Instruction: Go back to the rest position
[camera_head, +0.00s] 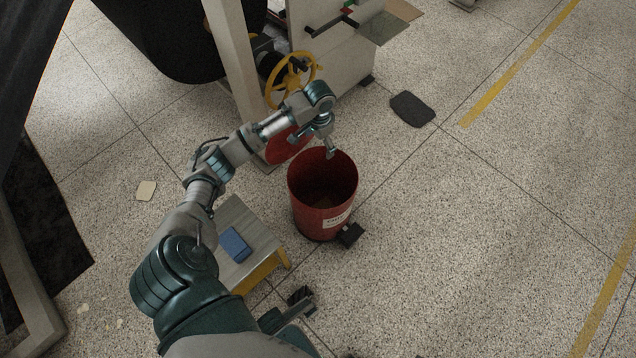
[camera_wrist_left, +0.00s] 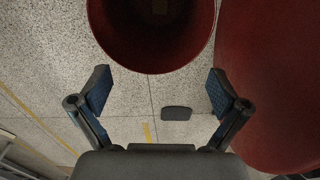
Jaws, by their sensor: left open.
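My left arm reaches out over the floor. Its gripper (camera_head: 328,146) is above the far rim of the red bin (camera_head: 320,222). In the left wrist view the gripper (camera_wrist_left: 160,90) has its two blue-padded fingers wide apart, with nothing between them. The bin (camera_wrist_left: 206,45) shows there at the top, beyond the fingertips. Its red lid (camera_head: 284,150) stands raised behind it, and the lid (camera_wrist_left: 275,85) fills the right of the wrist view. A small brownish patch lies inside the bin; I cannot tell what it is.
A low table (camera_head: 232,215) with a blue object (camera_head: 235,245) stands left of the bin, under my arm. Behind are a machine with a yellow handwheel (camera_head: 291,80) and a pale post (camera_head: 232,55). A dark mat (camera_head: 412,109) lies on the floor. The right-hand floor is mostly clear.

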